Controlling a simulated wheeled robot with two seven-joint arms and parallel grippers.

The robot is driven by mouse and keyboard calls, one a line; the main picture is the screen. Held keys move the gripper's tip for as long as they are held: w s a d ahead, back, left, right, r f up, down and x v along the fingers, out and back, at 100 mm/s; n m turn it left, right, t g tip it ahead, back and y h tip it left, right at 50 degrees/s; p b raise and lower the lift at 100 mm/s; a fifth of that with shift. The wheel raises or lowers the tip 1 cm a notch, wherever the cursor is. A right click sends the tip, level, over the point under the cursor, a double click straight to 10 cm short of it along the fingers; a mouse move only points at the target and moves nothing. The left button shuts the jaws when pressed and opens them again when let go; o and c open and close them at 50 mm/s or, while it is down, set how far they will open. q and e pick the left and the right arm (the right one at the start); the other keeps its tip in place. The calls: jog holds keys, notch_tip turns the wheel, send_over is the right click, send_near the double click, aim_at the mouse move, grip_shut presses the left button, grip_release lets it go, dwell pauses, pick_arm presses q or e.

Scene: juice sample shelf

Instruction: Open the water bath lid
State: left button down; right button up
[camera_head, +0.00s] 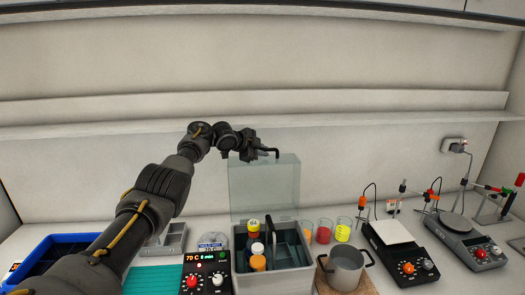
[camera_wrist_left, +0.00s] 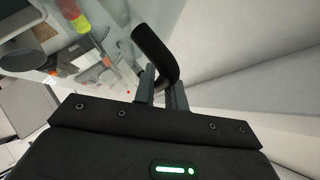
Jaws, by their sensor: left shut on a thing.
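The water bath (camera_head: 272,283) stands at the middle front of the bench, with its control panel (camera_head: 206,274) on its left. Its clear lid (camera_head: 264,185) stands upright at the back of the bath, so the bath is open at the top. Bottles with yellow, white and orange caps show inside. My left gripper (camera_head: 262,153) is at the lid's top edge. In the left wrist view its fingers (camera_wrist_left: 160,90) are shut on the black bent lid handle (camera_wrist_left: 153,48). My right gripper is in neither view.
A steel pot (camera_head: 345,267) stands right of the bath, with beakers of red and yellow liquid (camera_head: 342,230) behind it. A hotplate (camera_head: 397,246) and a second stirrer device (camera_head: 467,238) are farther right. A blue tray (camera_head: 60,250) is at the left, partly behind my arm.

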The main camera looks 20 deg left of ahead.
aim_at(244, 164)
pick_arm(q)
jog(key=shift+a, duration=0.1)
jog(key=c, duration=1.8)
grip_release()
jog(key=shift+o, duration=0.4)
jog(key=shift+w+f, duration=0.15)
jog(key=shift+w, duration=0.1)
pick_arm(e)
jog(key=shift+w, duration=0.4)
